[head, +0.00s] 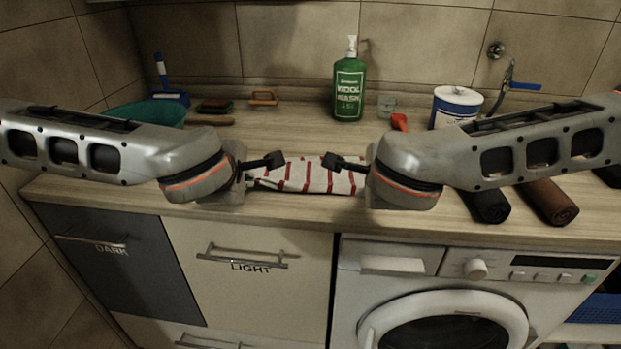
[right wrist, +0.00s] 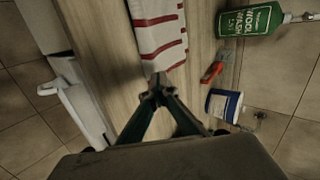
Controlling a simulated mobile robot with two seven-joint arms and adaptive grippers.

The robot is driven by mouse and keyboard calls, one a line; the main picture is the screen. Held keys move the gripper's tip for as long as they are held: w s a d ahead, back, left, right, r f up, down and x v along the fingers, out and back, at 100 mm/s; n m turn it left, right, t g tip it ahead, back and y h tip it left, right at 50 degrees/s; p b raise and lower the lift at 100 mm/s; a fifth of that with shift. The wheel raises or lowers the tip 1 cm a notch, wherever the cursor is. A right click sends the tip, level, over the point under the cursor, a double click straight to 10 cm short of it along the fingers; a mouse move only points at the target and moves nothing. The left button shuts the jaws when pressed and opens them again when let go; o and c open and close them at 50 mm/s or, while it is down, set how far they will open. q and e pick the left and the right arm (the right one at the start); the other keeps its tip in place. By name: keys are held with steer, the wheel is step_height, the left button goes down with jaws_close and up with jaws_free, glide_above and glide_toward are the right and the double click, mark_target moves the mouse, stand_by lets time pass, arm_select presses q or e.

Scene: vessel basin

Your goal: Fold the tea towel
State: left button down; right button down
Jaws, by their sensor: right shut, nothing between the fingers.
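The tea towel (head: 308,177), white with red stripes, lies as a narrow strip on the wooden counter between my two grippers. In the right wrist view the towel (right wrist: 158,36) runs away from the fingertips. My left gripper (head: 276,159) is at the towel's left end; one dark finger shows, and I cannot tell whether it is open or shut. My right gripper (head: 331,161) is at the towel's right end. In the right wrist view its fingertips (right wrist: 158,88) are together and empty, close to the towel's end. Both arms hide parts of the counter and the towel's ends.
A green wool wash bottle (head: 348,90), a white-and-blue tub (head: 456,106) and a red-orange object (head: 399,122) stand behind. A teal basin (head: 150,115) and brushes (head: 263,98) are at left. Rolled dark and brown cloths (head: 548,203) lie at right. The washing machine (head: 440,300) is below.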

arm_select(q)
steer(key=shift+s+d+f+t, duration=0.1)
steer(key=shift+s+f+t, duration=0.1)
steer(key=shift+t, duration=0.1)
arm_select(e)
steer(key=shift+s+f, duration=0.25)
arm_select(q)
steer(key=shift+s+f+b, duration=0.2)
steer(key=shift+s+b, duration=0.05)
steer(key=shift+b, duration=0.1)
arm_select(e)
steer(key=shift+s+f+t, duration=0.15)
steer(key=shift+s+t, duration=0.05)
steer(key=shift+t, duration=0.2)
arm_select(q)
steer(key=c, duration=2)
jaws_free()
arm_select(e)
steer(key=c, duration=2)
jaws_free()
